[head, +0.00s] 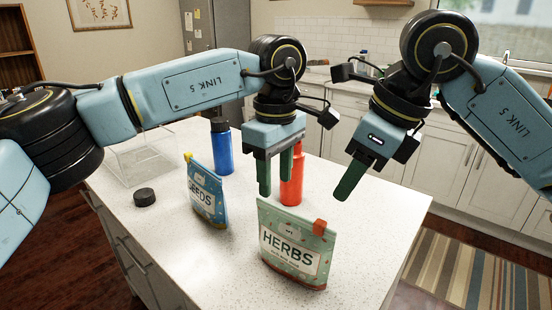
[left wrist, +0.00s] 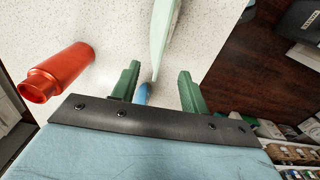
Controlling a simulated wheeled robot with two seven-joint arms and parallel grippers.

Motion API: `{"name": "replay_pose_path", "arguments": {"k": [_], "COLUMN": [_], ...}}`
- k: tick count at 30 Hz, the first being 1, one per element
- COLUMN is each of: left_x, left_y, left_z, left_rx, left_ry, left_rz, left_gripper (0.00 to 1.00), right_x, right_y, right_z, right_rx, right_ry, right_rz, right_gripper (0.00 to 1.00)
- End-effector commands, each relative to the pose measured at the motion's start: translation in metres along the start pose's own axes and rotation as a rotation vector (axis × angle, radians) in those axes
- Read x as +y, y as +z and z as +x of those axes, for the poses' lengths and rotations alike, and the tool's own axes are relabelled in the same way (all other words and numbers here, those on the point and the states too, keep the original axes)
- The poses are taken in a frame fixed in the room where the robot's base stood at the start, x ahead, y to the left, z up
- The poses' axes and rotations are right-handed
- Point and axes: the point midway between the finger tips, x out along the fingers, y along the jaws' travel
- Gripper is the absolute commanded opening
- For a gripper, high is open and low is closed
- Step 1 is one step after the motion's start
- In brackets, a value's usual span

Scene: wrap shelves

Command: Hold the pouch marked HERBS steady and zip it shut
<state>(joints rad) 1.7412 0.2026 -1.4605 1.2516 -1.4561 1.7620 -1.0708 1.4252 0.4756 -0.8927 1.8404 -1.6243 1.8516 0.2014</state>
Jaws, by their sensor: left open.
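The green pouch marked HERBS (head: 290,252) stands upright near the front of the white counter. An orange-red slider (head: 319,227) sits at the right end of its top edge. In the left wrist view the pouch (left wrist: 165,32) shows edge-on as a pale green strip, beyond the fingertips. My left gripper (head: 275,186) is open and empty, above and behind the pouch; its two green fingers also show in the left wrist view (left wrist: 157,80). My right gripper (head: 349,180) hangs above and behind the pouch's right end, apart from it. Its fingers overlap, so its opening is hidden.
A blue SEEDS pouch (head: 206,195) with a yellow slider stands left of HERBS. A red bottle (head: 293,180) stands behind my left fingers. A blue bottle (head: 222,148), a black lid (head: 145,197) and a clear box (head: 142,160) are further left. The counter right of HERBS is clear.

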Motion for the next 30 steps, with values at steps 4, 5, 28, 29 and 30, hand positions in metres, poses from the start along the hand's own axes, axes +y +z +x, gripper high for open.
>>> {"name": "replay_pose_path", "arguments": {"k": [4,5,28,29,30], "left_x": [0.0,-0.001,0.0,0.0,0.0], "left_y": [0.0,0.0,0.0,0.0,0.0], "left_z": [0.032,0.038,0.1,0.1,0.1], "left_rx": [-0.001,-0.002,-0.002,-0.002,-0.002], "left_ry": [-0.002,-0.003,0.002,0.002,0.002], "left_rz": [-0.001,-0.001,-0.001,-0.001,-0.001], "left_gripper": [0.45,0.45,0.45,0.43,0.38], "right_x": [0.0,0.0,0.0,0.0,0.0], "right_y": [0.0,0.0,0.0,0.0,0.0], "right_z": [0.0,0.0,0.0,0.0,0.0], "right_rx": [0.0,0.0,0.0,0.0,0.0], "right_ry": [0.0,0.0,0.0,0.0,0.0], "right_rz": [0.0,0.0,0.0,0.0,0.0], "right_gripper": [0.36,0.36,0.36,0.36,0.36]}}
